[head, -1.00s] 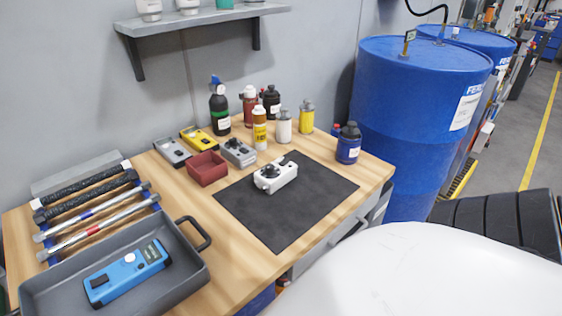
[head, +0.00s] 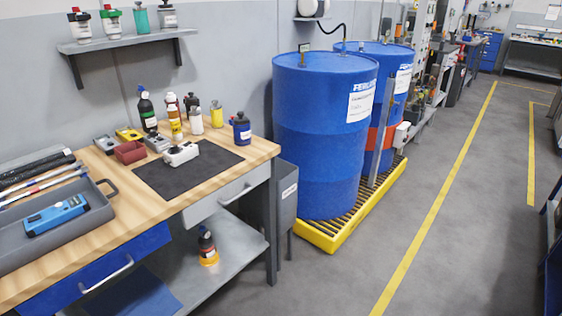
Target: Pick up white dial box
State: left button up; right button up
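The white dial box (head: 181,154) sits on the dark mat (head: 200,178) on the wooden workbench (head: 120,206), at the left of the head view. It is small, with a dark dial on its top. Neither of my grippers shows in the head view, and nothing is seen touching the box.
A red bin (head: 130,152) and several bottles stand behind and beside the mat. A grey tray (head: 88,214) holds a blue device (head: 57,215). Blue drums (head: 318,135) stand on a yellow-edged pallet (head: 322,238) right of the bench. Grey floor (head: 460,215) is clear at right.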

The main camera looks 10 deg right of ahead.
aim_at(184, 153)
jog(key=u, duration=0.4)
jog(key=i, duration=0.75)
jog(key=u, duration=3.15)
jog(key=k, duration=0.8)
jog(key=z, duration=1.4)
